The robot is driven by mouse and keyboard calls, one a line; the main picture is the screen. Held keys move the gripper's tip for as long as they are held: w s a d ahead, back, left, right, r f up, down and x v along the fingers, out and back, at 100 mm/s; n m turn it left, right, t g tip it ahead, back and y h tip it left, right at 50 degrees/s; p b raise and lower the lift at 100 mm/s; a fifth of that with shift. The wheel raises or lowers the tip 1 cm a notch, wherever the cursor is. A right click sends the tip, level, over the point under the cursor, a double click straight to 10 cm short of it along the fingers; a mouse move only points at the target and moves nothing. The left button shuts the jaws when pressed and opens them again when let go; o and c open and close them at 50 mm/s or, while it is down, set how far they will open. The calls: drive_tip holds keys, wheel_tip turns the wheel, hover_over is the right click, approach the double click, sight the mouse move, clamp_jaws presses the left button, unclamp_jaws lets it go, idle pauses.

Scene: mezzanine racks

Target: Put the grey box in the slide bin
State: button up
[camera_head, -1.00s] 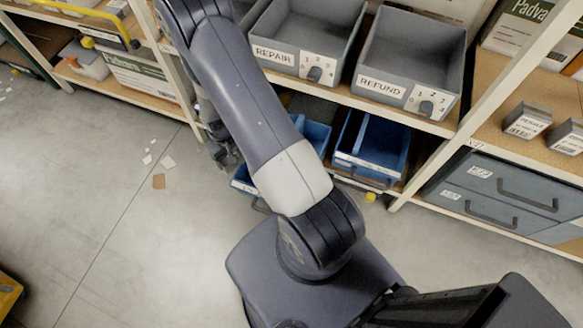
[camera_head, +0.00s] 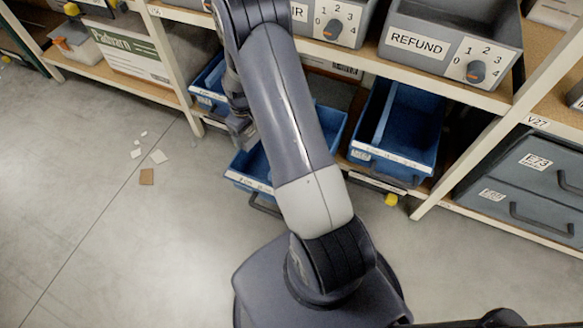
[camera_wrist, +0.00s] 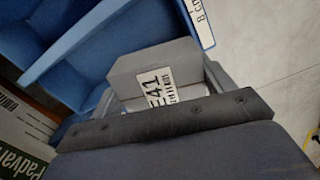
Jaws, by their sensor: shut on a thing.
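A grey box (camera_wrist: 150,62) with a white label reading E41 is between the fingers of my gripper (camera_wrist: 160,88) in the wrist view. The gripper is shut on it. In the head view my gripper (camera_head: 239,122) hangs in front of the lower shelf, mostly behind my arm; the box is not clear there. Blue bins stand on that shelf: a left one (camera_head: 200,98), a middle one (camera_head: 240,178) pulled out and partly hidden by my arm, and a right one (camera_head: 425,115). I cannot read which is the slide bin. A blue bin (camera_wrist: 60,72) lies behind the box in the wrist view.
Grey REPAIR and REFUND bins (camera_head: 428,42) stand on the shelf above. A rack post (camera_head: 170,60) is left of the gripper. Grey drawers (camera_head: 520,180) are at right. Floor at left is open, with paper scraps (camera_head: 147,176).

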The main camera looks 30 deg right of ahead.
drive_tip(key=w+d+f+n+b, duration=0.1)
drive_tip(key=f+b, duration=0.6)
drive_tip(key=w+d+f+n+b, duration=0.1)
drive_tip(key=d+f+b, duration=0.1)
drive_tip(key=f+b, duration=0.5)
drive_tip(key=w+d+f+b, duration=0.1)
drive_tip(key=d+f+b, duration=0.1)
drive_tip(key=f+b, duration=0.4)
drive_tip(key=shift+w+f+n+b, duration=0.3)
drive_tip(key=shift+f+n+b, duration=0.1)
drive_tip(key=shift+f, duration=0.1)
drive_tip(key=shift+f+b, duration=0.35)
drive_tip(key=shift+f, duration=0.3)
drive_tip(key=o, duration=1.1)
drive_tip(key=shift+r, duration=0.1)
wheel_tip(320, 180, up, 13)
drive_tip(key=p, duration=0.6)
